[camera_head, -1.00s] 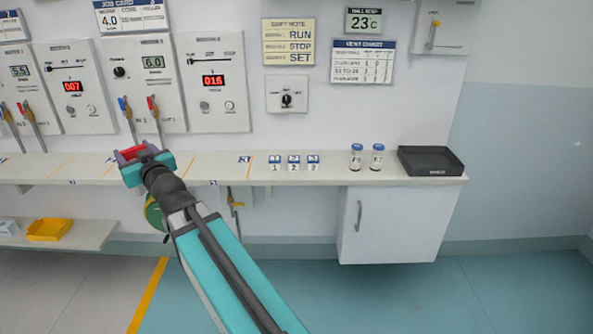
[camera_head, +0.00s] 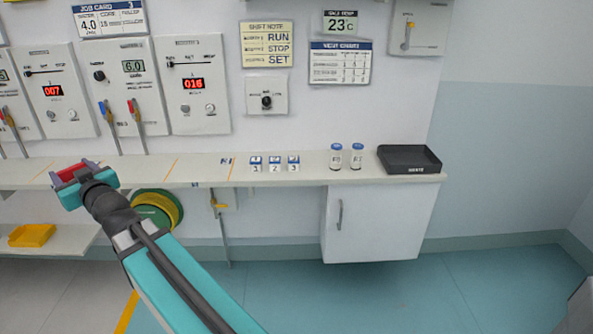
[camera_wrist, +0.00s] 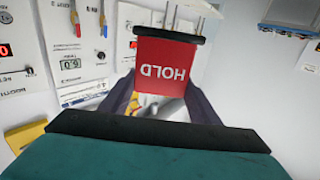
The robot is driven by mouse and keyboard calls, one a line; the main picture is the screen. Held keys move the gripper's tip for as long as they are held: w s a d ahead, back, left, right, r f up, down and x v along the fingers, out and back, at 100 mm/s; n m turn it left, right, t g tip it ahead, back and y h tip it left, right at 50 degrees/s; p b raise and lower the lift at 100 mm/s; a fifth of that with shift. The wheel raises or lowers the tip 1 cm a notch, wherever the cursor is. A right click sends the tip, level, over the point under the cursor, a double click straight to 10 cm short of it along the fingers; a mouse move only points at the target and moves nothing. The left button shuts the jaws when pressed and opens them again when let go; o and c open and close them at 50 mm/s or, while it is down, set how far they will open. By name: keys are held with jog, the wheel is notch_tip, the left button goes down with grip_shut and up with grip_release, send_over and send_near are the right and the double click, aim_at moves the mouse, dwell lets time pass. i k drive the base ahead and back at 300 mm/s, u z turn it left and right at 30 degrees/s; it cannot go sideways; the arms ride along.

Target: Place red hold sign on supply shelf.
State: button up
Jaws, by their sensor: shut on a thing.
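The red hold sign (camera_wrist: 165,68) is between the fingers of my gripper (camera_wrist: 160,104) in the wrist view, its word HOLD upside down there. In the head view my gripper (camera_head: 76,178) is shut on the sign (camera_head: 72,169), of which only a red strip shows, in front of the long counter's left part. A low pale shelf (camera_head: 72,239) lies below the counter at the far left; no label shows whether it is the supply shelf.
A yellow bin (camera_head: 32,235) stands on the low shelf. The long counter (camera_head: 205,172) carries small numbered cards (camera_head: 274,164), two vials (camera_head: 336,156) and a black tray (camera_head: 408,158). A green and yellow disc (camera_head: 160,208) sits under the counter. Lever handles (camera_head: 137,124) stick out from the wall panels.

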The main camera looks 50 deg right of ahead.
aim_at(315, 168)
jog(key=z, duration=0.05)
jog(key=i, duration=1)
jog(key=u, duration=0.05)
